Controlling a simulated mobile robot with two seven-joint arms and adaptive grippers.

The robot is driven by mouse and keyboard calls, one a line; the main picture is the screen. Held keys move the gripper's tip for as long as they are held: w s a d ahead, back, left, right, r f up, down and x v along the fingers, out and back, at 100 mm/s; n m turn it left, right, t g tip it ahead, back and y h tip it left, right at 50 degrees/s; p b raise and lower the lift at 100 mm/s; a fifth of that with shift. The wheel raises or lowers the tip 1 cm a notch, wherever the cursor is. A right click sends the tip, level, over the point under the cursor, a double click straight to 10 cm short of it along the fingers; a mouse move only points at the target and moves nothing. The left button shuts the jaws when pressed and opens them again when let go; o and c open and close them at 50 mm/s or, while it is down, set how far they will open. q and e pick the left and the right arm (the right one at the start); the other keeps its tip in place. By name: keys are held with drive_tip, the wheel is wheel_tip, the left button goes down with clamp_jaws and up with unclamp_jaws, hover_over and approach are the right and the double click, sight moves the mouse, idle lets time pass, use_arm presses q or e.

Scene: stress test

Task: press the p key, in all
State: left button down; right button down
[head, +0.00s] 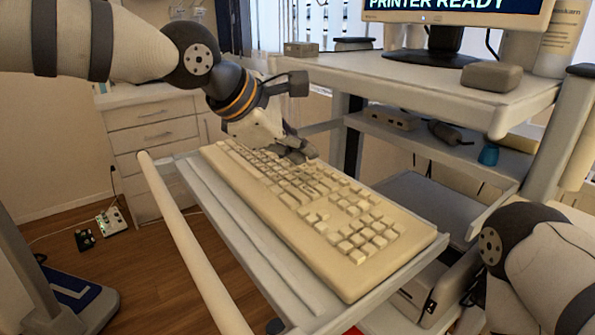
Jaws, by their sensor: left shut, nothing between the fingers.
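A beige keyboard (345,262) lies on a sliding tray (245,240) and runs from the tray's far left to its near right. My left arm comes in from the left, and its gripper (303,153) is shut and empty, low over the far right edge of the keys. The fingertips look close to the keys, but I cannot tell whether they touch. The gripper hides some keys beneath it. The key letters are too small to read, so I cannot pick out the p key. My right arm shows at the lower right, and its gripper is out of view.
A monitor (455,8) reading "PRINTER READY" stands on the upper shelf (400,82), with a grey box (491,76) beside it. A pale rail (185,235) runs along the tray's left side. A drawer cabinet (155,135) stands behind.

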sight(300, 176)
use_arm(q)
drive_tip(key=shift+f, duration=0.15)
idle(0.4)
drive_tip(key=shift+f, duration=0.3)
drive_tip(key=shift+f, duration=0.35)
idle(0.7)
drive_tip(key=shift+r, duration=0.8)
wheel_tip(300, 176, up, 5)
idle(0.4)
idle(0.5)
